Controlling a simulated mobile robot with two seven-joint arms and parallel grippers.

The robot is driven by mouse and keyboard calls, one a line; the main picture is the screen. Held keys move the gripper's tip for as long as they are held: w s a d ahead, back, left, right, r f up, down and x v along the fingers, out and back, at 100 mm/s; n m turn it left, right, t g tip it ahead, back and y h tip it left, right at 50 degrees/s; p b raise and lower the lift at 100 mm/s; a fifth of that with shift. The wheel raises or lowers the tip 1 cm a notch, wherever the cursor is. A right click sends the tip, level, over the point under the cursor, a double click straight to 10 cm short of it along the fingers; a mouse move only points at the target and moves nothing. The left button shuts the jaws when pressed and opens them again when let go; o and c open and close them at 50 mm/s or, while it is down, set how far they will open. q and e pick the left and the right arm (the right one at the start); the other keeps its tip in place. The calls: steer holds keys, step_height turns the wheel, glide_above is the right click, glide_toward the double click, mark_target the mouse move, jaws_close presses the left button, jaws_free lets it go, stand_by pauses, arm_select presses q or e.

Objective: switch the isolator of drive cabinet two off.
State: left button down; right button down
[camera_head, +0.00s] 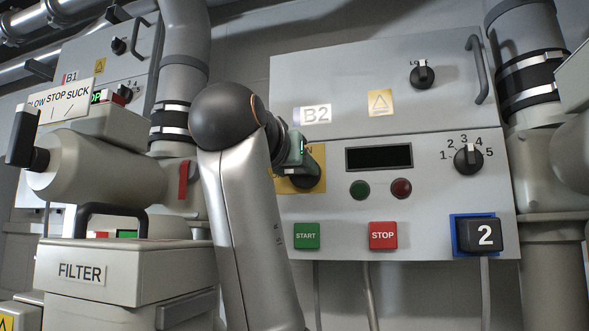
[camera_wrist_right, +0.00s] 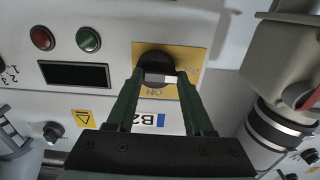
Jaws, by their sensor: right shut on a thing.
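Drive cabinet two (camera_head: 440,110) is the grey panel labelled B2 with a 2 block. Its isolator is a black rotary knob (camera_head: 306,182) on a yellow plate (camera_head: 287,186), mostly hidden by my gripper in the head view. The knob (camera_wrist_right: 155,62) shows better in the right wrist view, where the picture is upside down. My right gripper (camera_head: 299,160) is shut on the knob, one green finger on each side. A pale mark shows on the handle between the fingertips. ON is printed on the plate; other lettering is partly behind a finger. My left gripper is out of view.
Beside the isolator are a dark display (camera_head: 379,157), green and red round buttons, START (camera_head: 307,235) and STOP (camera_head: 383,235) buttons and a numbered selector (camera_head: 468,158). A FILTER box (camera_head: 120,270) and blower housing stand at the left. A pipe (camera_head: 540,170) runs at the right.

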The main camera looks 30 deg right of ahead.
stand_by(0.4)
steer(key=shift+c, duration=1.4)
jaws_free()
steer(key=b+v, duration=0.2)
steer(key=v, duration=1)
steer(key=shift+s+a+b, duration=0.15)
steer(key=shift+s+b, duration=0.1)
steer(key=shift+b, duration=0.05)
